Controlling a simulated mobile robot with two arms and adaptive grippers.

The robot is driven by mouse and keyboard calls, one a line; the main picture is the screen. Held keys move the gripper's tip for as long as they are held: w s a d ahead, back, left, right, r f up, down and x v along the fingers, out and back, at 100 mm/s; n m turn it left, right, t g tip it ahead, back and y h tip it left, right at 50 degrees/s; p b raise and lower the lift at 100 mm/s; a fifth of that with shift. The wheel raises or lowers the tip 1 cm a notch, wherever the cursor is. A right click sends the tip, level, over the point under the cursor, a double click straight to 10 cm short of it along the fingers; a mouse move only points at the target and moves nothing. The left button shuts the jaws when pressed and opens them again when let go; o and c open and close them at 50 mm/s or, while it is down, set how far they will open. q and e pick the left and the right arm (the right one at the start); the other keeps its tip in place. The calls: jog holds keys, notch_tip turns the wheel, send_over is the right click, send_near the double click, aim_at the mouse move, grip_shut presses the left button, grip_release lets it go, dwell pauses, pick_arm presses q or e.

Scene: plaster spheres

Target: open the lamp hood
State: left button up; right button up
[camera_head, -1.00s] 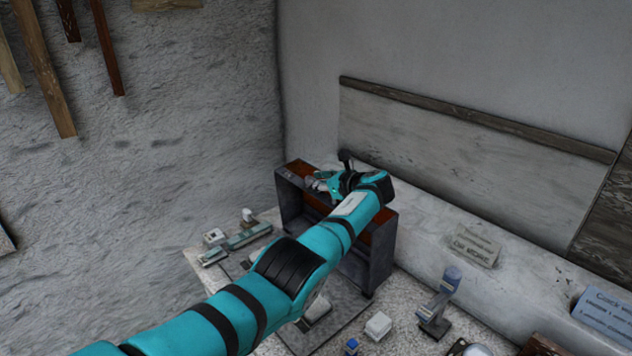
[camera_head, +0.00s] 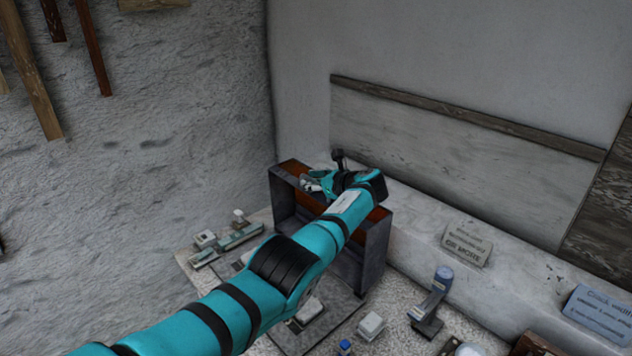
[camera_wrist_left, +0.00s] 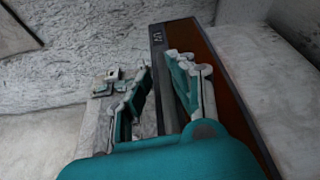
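The lamp hood (camera_head: 374,268) is a dark grey box-like housing with an orange-brown top, standing at the back of the bench against the wall. It also shows in the left wrist view (camera_wrist_left: 232,95) as a long brown top with a grey front edge. My left gripper (camera_head: 312,183) is over the hood's top, towards its far left part. In the left wrist view the left gripper's fingers (camera_wrist_left: 157,72) are spread, with the hood's front edge running between them. I cannot tell whether either finger touches it. My forearm hides much of the hood's front. My right gripper is not in view.
A blue-and-grey tool (camera_head: 434,298) and a small white block (camera_head: 371,324) stand on the bench right of the hood. A flat gauge-like device (camera_head: 228,241) lies at the left. A sign (camera_head: 467,243) leans by the wall. A dark plate lies before the hood.

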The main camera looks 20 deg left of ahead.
pick_arm(q)
jog(key=v, duration=1.2)
